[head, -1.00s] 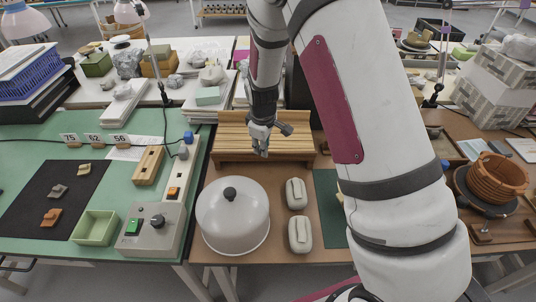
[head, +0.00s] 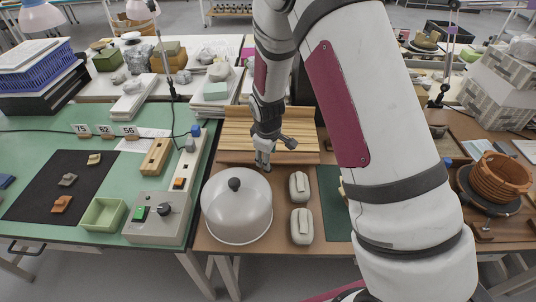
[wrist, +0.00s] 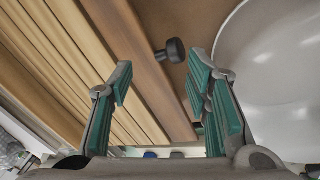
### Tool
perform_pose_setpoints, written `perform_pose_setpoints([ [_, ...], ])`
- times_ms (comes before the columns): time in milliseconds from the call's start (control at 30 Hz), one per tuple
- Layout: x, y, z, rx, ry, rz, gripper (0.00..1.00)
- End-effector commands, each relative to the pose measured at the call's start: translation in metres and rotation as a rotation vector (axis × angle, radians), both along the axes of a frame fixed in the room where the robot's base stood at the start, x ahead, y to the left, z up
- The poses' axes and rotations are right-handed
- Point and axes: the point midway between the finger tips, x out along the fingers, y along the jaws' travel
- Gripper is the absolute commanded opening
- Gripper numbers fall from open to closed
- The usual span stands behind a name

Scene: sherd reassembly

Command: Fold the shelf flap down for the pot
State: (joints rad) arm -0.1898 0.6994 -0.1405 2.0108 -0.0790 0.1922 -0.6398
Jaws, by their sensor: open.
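The slatted wooden shelf (head: 236,128) stands at the back middle of the brown table. A plain brown board (head: 300,158) runs along its front edge; I take this for the flap. In the wrist view the slats (wrist: 45,55) fill the left side, and the board (wrist: 135,55) runs diagonally beside them. A black knob (wrist: 175,50) sticks out from the board. My gripper (head: 263,163) is at the shelf's front edge, open and empty. In the wrist view its fingers (wrist: 165,92) are apart, with the board and knob showing between them. The coiled terracotta pot (head: 498,174) is at the far right.
A white dome with a black knob (head: 236,208) stands just in front of my gripper; it also shows close on the right in the wrist view (wrist: 285,75). Two grey blocks (head: 300,207) lie right of the dome. A control box (head: 155,222) stands left on the green table.

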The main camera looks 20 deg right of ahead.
Motion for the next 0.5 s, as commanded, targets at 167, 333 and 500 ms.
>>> perform_pose_setpoints([
  [167,0.0,0.0,0.003,0.0,-0.003,0.0,0.44],
  [333,-0.004,0.002,0.022,0.001,-0.006,0.001,0.44],
  [500,-0.012,0.005,0.054,0.001,-0.008,0.001,0.44],
])
